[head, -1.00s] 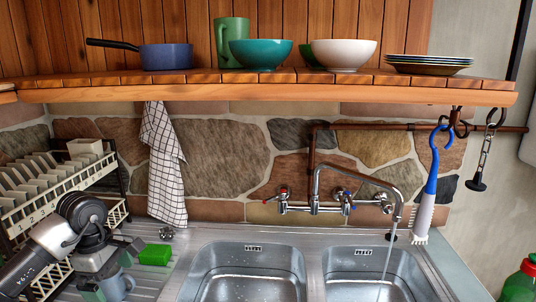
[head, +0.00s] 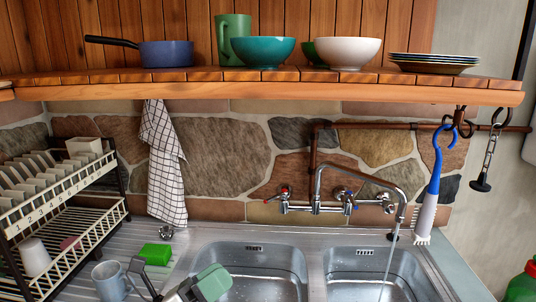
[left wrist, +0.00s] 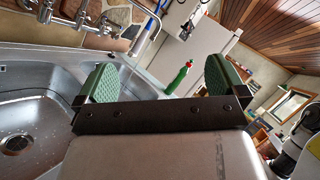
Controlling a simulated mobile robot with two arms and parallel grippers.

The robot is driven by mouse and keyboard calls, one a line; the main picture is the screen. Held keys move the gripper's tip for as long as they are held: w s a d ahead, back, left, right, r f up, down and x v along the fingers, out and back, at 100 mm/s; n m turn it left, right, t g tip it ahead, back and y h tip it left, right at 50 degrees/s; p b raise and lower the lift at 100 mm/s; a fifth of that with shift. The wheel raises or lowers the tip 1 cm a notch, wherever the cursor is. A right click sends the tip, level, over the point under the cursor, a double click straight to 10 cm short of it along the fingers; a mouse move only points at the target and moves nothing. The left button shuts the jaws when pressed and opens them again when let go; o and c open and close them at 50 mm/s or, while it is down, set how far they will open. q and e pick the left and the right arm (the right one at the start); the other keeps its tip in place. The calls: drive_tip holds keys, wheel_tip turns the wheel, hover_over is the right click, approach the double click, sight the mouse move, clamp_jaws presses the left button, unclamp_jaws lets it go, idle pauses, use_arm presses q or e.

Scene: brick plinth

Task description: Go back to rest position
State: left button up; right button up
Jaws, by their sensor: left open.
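My left gripper (head: 178,283) is at the bottom of the head view, over the front left edge of the sink. It is open, with one green pad showing plainly. In the left wrist view its two green pads (left wrist: 160,80) stand well apart with nothing between them. A grey-blue mug (head: 108,282) stands on the drainboard to the left of the gripper, apart from it. My right gripper is in neither view.
A dish rack (head: 68,185) stands at the left, and a green sponge (head: 155,254) lies on the drainboard. Water runs from the tap (head: 365,175) into the right basin. A green bottle (head: 522,283) stands at the right edge. A wooden shelf (head: 270,93) with dishes hangs above.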

use_arm(q)
drive_tip(key=s+a+f+n+t+y, duration=0.2)
drive_tip(key=a+f+n+y, duration=0.55)
drive_tip(key=n, duration=0.65)
drive_tip(key=s+a+f+n+t+y, duration=0.2)
drive_tip(key=a+f+n+y, duration=0.25)
drive_tip(key=n+y, duration=0.85)
drive_tip(key=s+f+n+g+h, duration=0.1)
drive_tip(key=s+f+n+g, duration=0.45)
drive_tip(key=s, duration=0.45)
drive_tip(key=s+f+n+g+h, duration=0.2)
drive_tip(key=s+f+n+g, duration=0.4)
drive_tip(key=s, duration=0.4)
wheel_tip(320, 180, down, 28)
drive_tip(key=s+m+g, duration=0.2)
drive_tip(key=g, duration=0.1)
drive_tip(key=s+a+f, duration=0.2)
drive_tip(key=s+f, duration=1.3)
drive_tip(key=shift+s+g, duration=0.2)
drive_tip(key=shift+g, duration=0.15)
drive_tip(key=shift+a+y, duration=0.1)
drive_tip(key=shift+y, duration=0.15)
